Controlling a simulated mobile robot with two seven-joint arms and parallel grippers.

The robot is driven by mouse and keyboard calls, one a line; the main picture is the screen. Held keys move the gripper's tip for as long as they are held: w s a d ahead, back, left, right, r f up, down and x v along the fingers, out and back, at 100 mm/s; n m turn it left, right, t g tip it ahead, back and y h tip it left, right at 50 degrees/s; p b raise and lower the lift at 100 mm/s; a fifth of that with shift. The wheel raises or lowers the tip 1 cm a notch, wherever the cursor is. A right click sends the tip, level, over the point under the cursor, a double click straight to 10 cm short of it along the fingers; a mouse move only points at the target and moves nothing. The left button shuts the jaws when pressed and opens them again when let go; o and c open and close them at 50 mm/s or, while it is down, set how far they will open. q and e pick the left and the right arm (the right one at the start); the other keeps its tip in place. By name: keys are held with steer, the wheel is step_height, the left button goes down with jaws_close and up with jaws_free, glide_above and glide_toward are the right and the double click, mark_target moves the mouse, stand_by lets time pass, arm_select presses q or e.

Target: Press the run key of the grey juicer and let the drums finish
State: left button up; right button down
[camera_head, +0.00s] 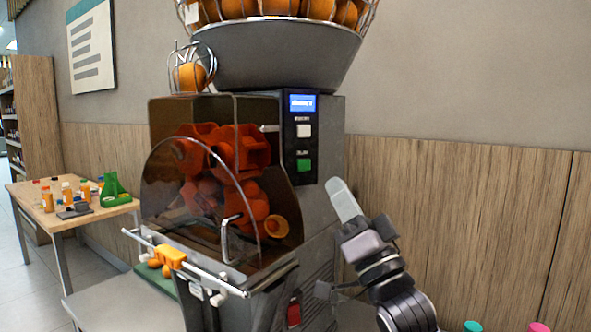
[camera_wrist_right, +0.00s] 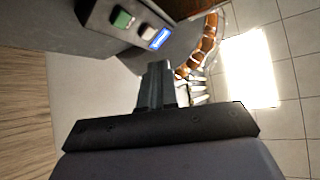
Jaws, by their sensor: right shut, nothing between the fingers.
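The grey juicer (camera_head: 322,225) stands in the middle of the head view. Its dark control panel has a lit blue display (camera_head: 302,103), a white key (camera_head: 304,130) and a green key (camera_head: 304,165). The labels are too small to read. Behind the tinted cover sit the orange-red drums (camera_head: 225,150), with a cut orange half (camera_head: 276,226) near them. My right gripper (camera_head: 342,197) is shut and empty, right of and below the green key, apart from the panel. In the right wrist view the fingers (camera_wrist_right: 156,85) point towards the juicer, and the green key (camera_wrist_right: 122,18) shows upper left. My left gripper is out of view.
A wire basket of oranges (camera_head: 275,10) tops the juicer. A wooden table (camera_head: 120,208) with small bottles stands at left. The wood-panelled wall (camera_head: 470,200) is behind my right arm.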

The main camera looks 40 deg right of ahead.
mark_target(303, 165)
steer(key=shift+s+d+r+t, duration=0.1)
steer(key=shift+s+r+t, duration=0.25)
steer(key=shift+r, duration=0.55)
steer(key=shift+w+d, duration=0.35)
steer(key=shift+w, duration=1.05)
steer(key=shift+w+d, duration=0.3)
steer(key=shift+w, duration=1.15)
steer(key=shift+w+d, duration=0.35)
steer(key=shift+w, duration=1.05)
steer(key=shift+w, duration=0.1)
steer(key=shift+w+d, duration=0.15)
steer(key=shift+w, duration=0.1)
steer(key=shift+w+d+r, duration=0.1)
steer(key=shift+d+r, duration=0.2)
steer(key=shift+r, duration=0.1)
